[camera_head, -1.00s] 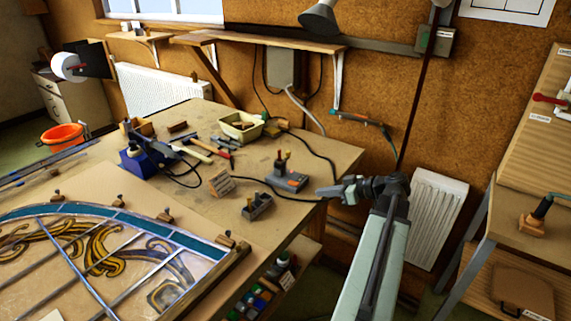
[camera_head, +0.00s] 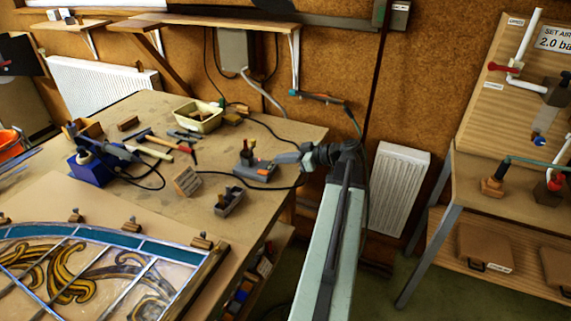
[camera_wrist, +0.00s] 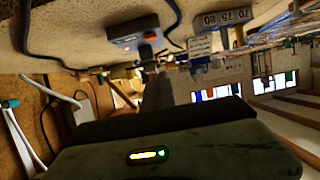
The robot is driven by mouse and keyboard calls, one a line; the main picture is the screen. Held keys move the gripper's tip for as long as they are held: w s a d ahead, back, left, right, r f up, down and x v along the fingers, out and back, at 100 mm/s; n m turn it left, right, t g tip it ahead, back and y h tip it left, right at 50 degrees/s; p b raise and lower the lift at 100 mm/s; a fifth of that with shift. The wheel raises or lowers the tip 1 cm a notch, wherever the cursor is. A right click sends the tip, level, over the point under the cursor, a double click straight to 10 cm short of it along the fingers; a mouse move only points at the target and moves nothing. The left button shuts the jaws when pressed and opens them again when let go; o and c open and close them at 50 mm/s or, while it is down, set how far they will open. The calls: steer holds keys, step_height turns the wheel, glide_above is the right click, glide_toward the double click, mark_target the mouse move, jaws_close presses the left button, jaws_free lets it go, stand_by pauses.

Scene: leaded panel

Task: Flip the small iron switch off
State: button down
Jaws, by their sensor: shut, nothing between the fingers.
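A small grey box (camera_head: 254,172) with an orange-red patch and dark upright parts sits on the workbench (camera_head: 230,225) near its right edge; it looks like the iron's switch box. It also shows upside down at the top of the wrist view (camera_wrist: 133,30). Whether its switch is on or off is too small to tell. My gripper (camera_head: 277,158) is shut and empty, just right of the box and close to it. I cannot tell whether they touch. In the wrist view my gripper (camera_wrist: 158,90) points toward the box.
A grey tray (camera_head: 229,200), a small sign block (camera_head: 187,181), a blue iron stand (camera_head: 92,168) and a cream tub (camera_head: 198,116) stand nearby. Black cables cross the bench. The leaded panel (camera_head: 90,265) lies front left. A valve board (camera_head: 500,120) stands right.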

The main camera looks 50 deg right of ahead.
steer(key=b, duration=0.2)
glide_above(269, 176)
step_height(269, 176, down, 3)
steer(key=shift+r, duration=0.2)
steer(key=f+b, duration=0.2)
steer(key=shift+s+d+f+b, duration=0.1)
steer(key=shift+s+f+b, duration=0.2)
steer(key=shift+f+b, duration=0.45)
steer(key=shift+s, duration=0.1)
